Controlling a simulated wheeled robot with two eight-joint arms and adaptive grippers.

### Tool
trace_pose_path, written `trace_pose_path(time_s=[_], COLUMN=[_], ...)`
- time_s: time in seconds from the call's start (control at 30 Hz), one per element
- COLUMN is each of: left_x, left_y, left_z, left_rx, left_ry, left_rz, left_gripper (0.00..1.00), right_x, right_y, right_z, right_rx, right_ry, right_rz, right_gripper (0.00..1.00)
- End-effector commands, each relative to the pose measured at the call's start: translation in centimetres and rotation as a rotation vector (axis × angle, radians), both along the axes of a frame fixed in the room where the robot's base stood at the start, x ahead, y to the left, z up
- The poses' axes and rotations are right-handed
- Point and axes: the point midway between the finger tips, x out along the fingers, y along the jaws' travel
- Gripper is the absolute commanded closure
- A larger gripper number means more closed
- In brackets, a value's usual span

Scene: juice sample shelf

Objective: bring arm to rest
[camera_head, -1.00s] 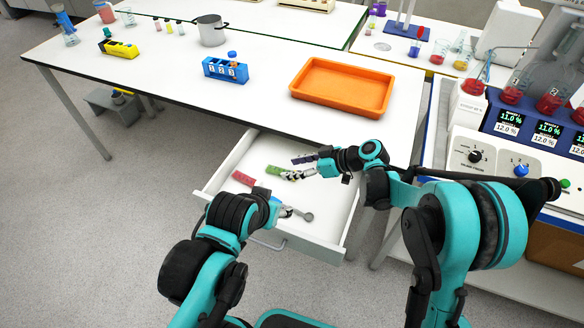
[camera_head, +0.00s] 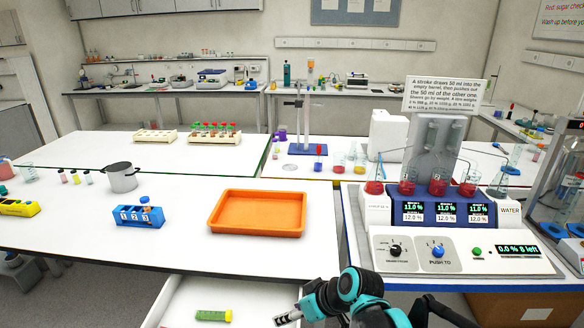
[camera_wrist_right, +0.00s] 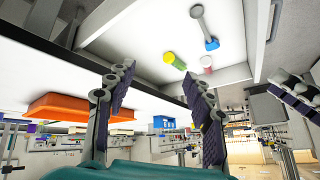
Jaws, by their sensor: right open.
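My right gripper (camera_head: 288,318) shows at the bottom of the head view, over the right side of the open drawer (camera_head: 178,302). In the right wrist view, which looks upside down, its two dark-padded fingers (camera_wrist_right: 160,106) are wide apart with nothing between them. What seems to be my left gripper (camera_wrist_right: 289,92) shows at the right edge of that view; its opening is unclear. It is out of the head view. A green tube with a yellow end (camera_head: 213,315) lies in the drawer. A grey spoon-like tool with a blue part (camera_wrist_right: 204,28) lies there too.
An orange tray (camera_head: 258,231), a blue numbered rack (camera_head: 140,217) and a metal pot (camera_head: 122,179) stand on the white table above the drawer. A dispenser console (camera_head: 460,253) with flasks stands at the right. The table between rack and pot is clear.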

Motion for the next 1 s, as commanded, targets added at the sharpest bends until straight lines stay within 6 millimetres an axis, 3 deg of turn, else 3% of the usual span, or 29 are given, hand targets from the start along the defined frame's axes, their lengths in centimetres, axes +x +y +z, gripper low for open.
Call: trace_pose_path(time_s=[0.03,0.2,0.43,0.63,1.0], left_x=[0.0,0.0,0.0,0.0,0.0], left_y=[0.0,0.0,0.0,0.0,0.0], left_z=[0.0,0.0,0.0,0.0,0.0], left_rx=[0.000,0.000,0.000,0.000,0.000], left_ry=[0.000,0.000,0.000,0.000,0.000], left_rz=[0.000,0.000,0.000,0.000,0.000], left_gripper=[0.49,0.49,0.49,0.49,0.49], right_x=[-1.5,-6.0,-11.1,-12.7,-12.8], right_y=[-2.1,-9.0,-15.7,-17.8,-18.0], right_z=[0.4,0.8,-0.1,-0.6,-0.6], right_rx=[-0.026,-0.101,-0.161,-0.175,-0.175], right_ry=[0.005,0.006,-0.030,-0.053,-0.054], right_rz=[-0.074,-0.342,-0.625,-0.723,-0.730], right_gripper=[0.47,0.47,0.47,0.47,0.47])
